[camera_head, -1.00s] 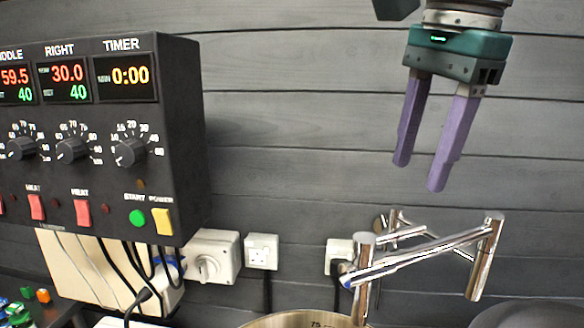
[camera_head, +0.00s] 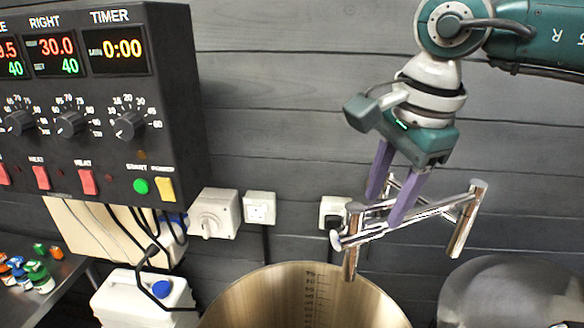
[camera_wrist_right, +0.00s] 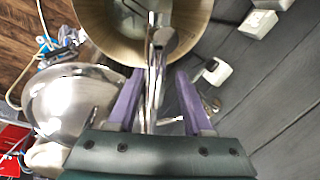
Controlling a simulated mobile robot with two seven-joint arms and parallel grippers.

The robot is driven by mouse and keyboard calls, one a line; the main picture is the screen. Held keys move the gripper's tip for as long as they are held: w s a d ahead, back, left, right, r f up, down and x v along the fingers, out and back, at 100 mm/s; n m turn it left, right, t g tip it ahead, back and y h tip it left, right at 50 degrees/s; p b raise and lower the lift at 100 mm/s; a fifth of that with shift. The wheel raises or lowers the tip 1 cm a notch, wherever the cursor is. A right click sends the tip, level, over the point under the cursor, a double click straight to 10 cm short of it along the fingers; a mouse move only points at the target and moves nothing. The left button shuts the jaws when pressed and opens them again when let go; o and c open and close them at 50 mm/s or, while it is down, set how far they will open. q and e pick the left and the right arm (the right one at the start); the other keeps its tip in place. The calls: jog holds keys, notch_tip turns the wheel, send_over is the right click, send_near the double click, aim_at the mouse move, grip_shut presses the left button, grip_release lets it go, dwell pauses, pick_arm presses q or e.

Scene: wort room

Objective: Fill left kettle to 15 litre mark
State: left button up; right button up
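A folding chrome tap (camera_head: 432,212) is mounted on the wall. Its spout end (camera_head: 350,262) points down over an open steel kettle (camera_head: 262,300) with a graduated scale (camera_head: 318,295) inside. I cannot see the kettle's bottom or any water level, nor tell which kettle it is. My right gripper (camera_head: 383,208) is at the tap's arm, pointing down. In the right wrist view its purple fingers (camera_wrist_right: 159,75) are apart, with the chrome tap (camera_wrist_right: 152,95) between them and the open kettle (camera_wrist_right: 95,22) beyond. Contact cannot be told. My left gripper is out of view.
A domed steel vessel (camera_head: 510,290) stands right of the open kettle. A black control panel (camera_head: 100,100) with knobs hangs on the left wall, above a white jug (camera_head: 145,300) and small coloured-capped bottles (camera_head: 35,275). Sockets (camera_head: 260,207) line the wall.

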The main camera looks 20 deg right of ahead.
grip_shut()
dwell(0.4)
jog(key=m, duration=0.1)
jog(key=s+m, duration=0.1)
jog(key=m, duration=0.1)
jog(key=a+m+h, duration=0.1)
jog(key=m, duration=0.1)
jog(key=shift+s+r+p, duration=0.1)
jog(key=shift+s+p, duration=0.2)
jog(key=shift+s, duration=0.05)
jog(key=m, duration=0.2)
jog(key=s+a+m, duration=0.1)
jog(key=m, duration=0.1)
jog(key=shift+s+m+g+h, duration=0.2)
jog(key=shift+m+g+h, duration=0.1)
jog(key=shift+g, duration=0.1)
